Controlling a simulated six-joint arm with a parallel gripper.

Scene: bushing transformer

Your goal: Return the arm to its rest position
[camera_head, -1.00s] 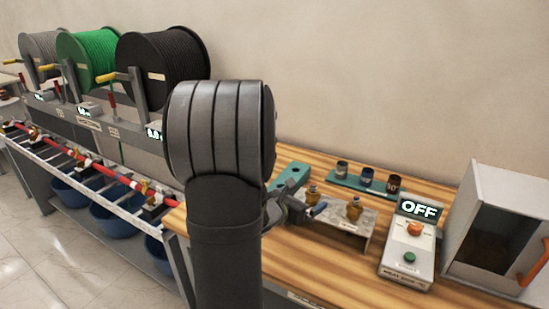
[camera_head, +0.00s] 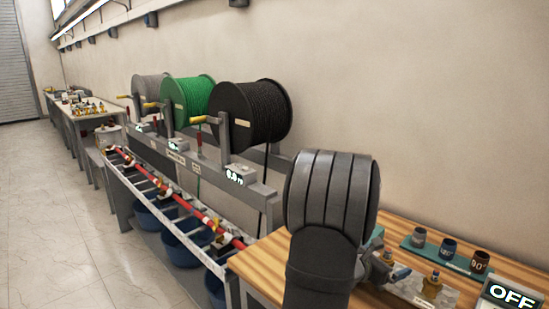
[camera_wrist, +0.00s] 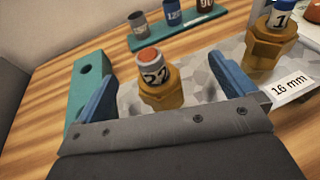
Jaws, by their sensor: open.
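My gripper (camera_head: 386,272) is at the wooden workbench, partly hidden behind my arm in the head view. In the wrist view my gripper (camera_wrist: 166,76) has its two blue fingers apart. A brass fitting (camera_wrist: 160,92) with a grey, orange-topped cap marked "22" stands upright between them on a grey speckled plate (camera_wrist: 205,75). There is visible room on both sides of it.
A teal rack with several cups (camera_head: 450,250) stands behind the plate. A teal block with a hole (camera_wrist: 90,78) lies left of the gripper. An "OFF" display (camera_head: 512,297) is at the lower right. Cable reels (camera_head: 250,112) and a rail with blue bins (camera_head: 185,240) stand left of the bench.

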